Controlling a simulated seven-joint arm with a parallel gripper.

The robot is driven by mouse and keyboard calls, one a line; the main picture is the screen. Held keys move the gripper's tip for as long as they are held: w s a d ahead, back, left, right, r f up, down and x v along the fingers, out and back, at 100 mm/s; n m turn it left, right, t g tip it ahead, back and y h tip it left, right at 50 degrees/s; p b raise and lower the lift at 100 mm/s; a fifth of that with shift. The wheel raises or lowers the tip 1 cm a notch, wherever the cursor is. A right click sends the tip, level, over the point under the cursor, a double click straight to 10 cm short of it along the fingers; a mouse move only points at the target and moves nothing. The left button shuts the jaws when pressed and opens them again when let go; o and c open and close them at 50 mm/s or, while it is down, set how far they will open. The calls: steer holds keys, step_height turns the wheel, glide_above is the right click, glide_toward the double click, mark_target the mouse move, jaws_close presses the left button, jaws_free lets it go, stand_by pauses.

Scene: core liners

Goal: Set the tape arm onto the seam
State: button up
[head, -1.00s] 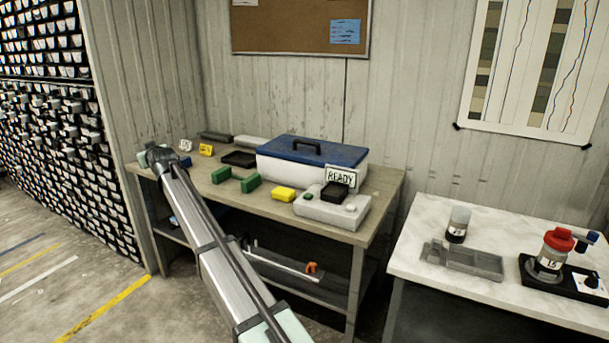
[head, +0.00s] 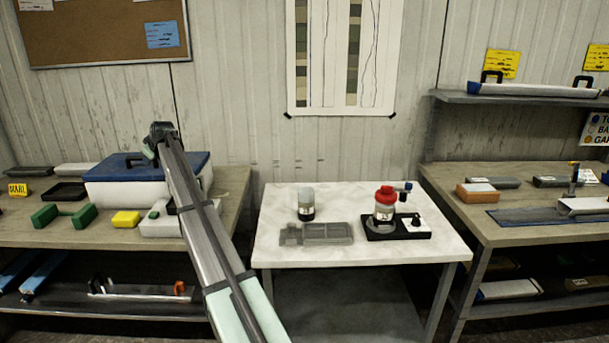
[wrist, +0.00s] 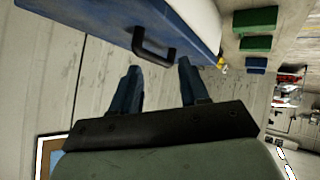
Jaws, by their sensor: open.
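My gripper (head: 160,132) is at the far end of my arm, in front of the blue-lidded white box (head: 125,190) in the head view. In the wrist view its two dark blue fingers (wrist: 160,84) are apart with nothing between them, and the lid's black handle (wrist: 153,45) shows beyond them. On the right bench, a white liner-like piece (head: 583,206) lies on a dark blue-grey mat (head: 515,217), with a small upright post (head: 574,178) beside it. I cannot make out which part is the tape arm, and no seam can be made out. My gripper is far from that bench.
A white-topped table (head: 285,248) in the middle holds a grey tray (head: 325,234), a small jar (head: 306,205) and a red-capped jar (head: 384,205) on a black base. An orange-brown block (head: 477,193) is on the right bench (head: 480,235), below a shelf (head: 520,98).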

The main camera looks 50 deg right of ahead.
steer(key=s+d+g, duration=0.1)
steer(key=s+d, duration=0.8)
steer(key=d, duration=0.6)
steer(key=s+d+f+m+g, duration=0.1)
steer(key=s+d+g, duration=0.1)
steer(key=s+d, duration=0.95)
steer(key=s+d+g, duration=0.1)
steer(key=s+d, duration=0.4)
steer(key=d, duration=1.3)
steer(key=g+y, duration=0.2)
glide_toward(410, 183)
steer(key=x, duration=0.9)
steer(key=shift+d, duration=0.1)
steer(key=shift+c, duration=0.3)
jaws_close()
